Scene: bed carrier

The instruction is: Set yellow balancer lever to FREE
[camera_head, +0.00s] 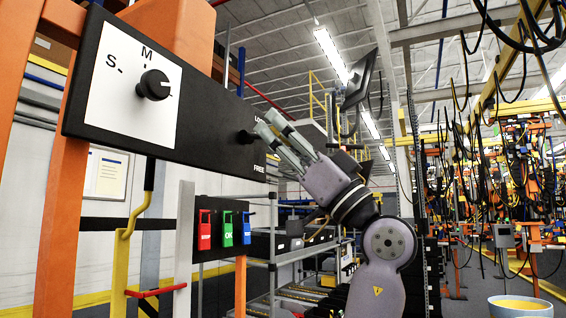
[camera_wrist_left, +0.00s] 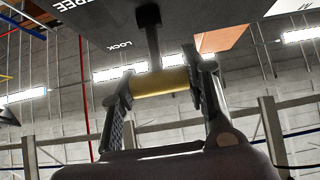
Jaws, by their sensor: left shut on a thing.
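The yellow balancer lever's yellow grip (camera_wrist_left: 160,82) lies crosswise between the fingers of my left gripper (camera_wrist_left: 163,85) in the left wrist view. A black stem (camera_wrist_left: 151,30) joins it to the dark panel. The words LOCK and FREE are printed beside the stem. In the head view my left gripper (camera_head: 266,130) is at the right end of the black panel (camera_head: 212,120), at the lever's dark base (camera_head: 246,137), between LOCK above and FREE below. The fingers hide the yellow grip there. I cannot tell which label the lever points to. My right gripper is not in view.
A black selector knob (camera_head: 154,85) on a white plate marked S and M is on the same panel's left part. Below hang red (camera_head: 203,229), green (camera_head: 227,229) and blue (camera_head: 246,228) switches. An orange post (camera_head: 65,190) stands at left. A yellow bent bar (camera_head: 124,240) hangs beside it.

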